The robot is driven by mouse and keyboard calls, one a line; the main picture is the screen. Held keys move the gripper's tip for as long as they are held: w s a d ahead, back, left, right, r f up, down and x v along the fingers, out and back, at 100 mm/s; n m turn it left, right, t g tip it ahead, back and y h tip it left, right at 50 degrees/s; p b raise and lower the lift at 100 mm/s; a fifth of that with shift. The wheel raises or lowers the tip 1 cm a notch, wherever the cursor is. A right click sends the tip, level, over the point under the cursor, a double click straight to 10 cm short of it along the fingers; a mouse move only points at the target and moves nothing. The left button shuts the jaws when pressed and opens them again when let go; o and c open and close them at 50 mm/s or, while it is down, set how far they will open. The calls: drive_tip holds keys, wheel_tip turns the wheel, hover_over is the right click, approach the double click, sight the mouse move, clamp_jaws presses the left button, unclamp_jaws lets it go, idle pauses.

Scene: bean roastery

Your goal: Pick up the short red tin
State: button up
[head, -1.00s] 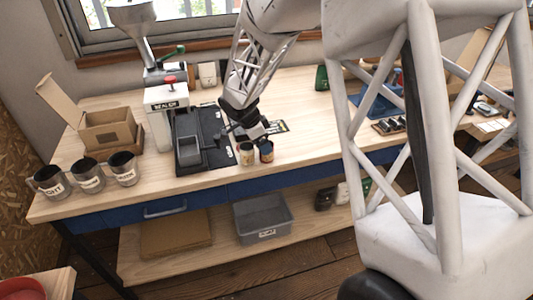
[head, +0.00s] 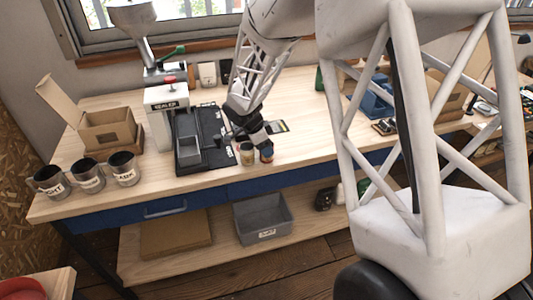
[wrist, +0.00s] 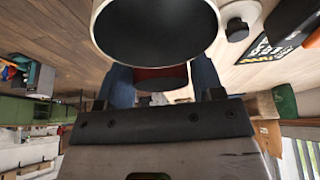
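In the wrist view a short red tin (wrist: 160,76) with a dark end shows between my two blue-grey fingers. My gripper (wrist: 162,82) is spread around it; whether the fingers touch it is not clear. A wider pale tin (wrist: 98,22) with a dark end fills the top of this view and hides part of the fingers. In the head view my gripper (head: 259,147) is low over the bench, just above the right tin (head: 267,157), whose top it covers. A cream tin (head: 247,154) stands close on its left.
A black tray (head: 212,160) with a grey bin lies left of the tins, beside the sealer (head: 166,108). An open cardboard box (head: 108,132) and several dark cups (head: 123,168) stand farther left.

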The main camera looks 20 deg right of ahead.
drive_tip(key=c, duration=0.5)
drive_tip(key=shift+r, duration=0.2)
drive_tip(key=shift+c, duration=0.2)
drive_tip(key=shift+r, duration=0.55)
wheel_tip(320, 180, up, 2)
drive_tip(key=s+a+r, duration=0.1)
drive_tip(key=s, duration=1.5)
drive_tip(key=shift+r, duration=0.25)
drive_tip(key=shift+w, duration=0.1)
